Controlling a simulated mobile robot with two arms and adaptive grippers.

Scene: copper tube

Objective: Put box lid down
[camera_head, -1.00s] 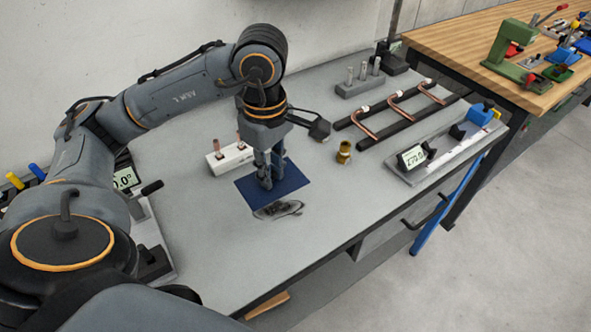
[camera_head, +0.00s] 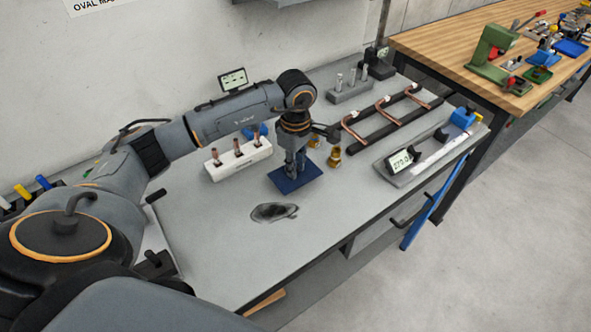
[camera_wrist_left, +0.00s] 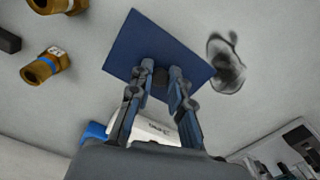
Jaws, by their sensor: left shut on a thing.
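The box lid is a flat dark blue plate (camera_head: 312,176); it also shows in the left wrist view (camera_wrist_left: 140,40). My left gripper (camera_head: 291,174) points down over the lid's middle, shut on a small dark part there; its fingers also show in the left wrist view (camera_wrist_left: 161,80). The lid looks level, but I cannot tell whether it touches the bench or hangs just above it. The box is not clearly visible. My right gripper is not in view.
Brass fittings (camera_head: 334,159) stand just right of the lid. A white block (camera_head: 240,160) with copper pieces is to its left. A dark oval patch (camera_head: 273,212) marks the grey bench (camera_head: 225,235). Black rails with copper tubes (camera_head: 383,116) lie farther right. The front bench area is clear.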

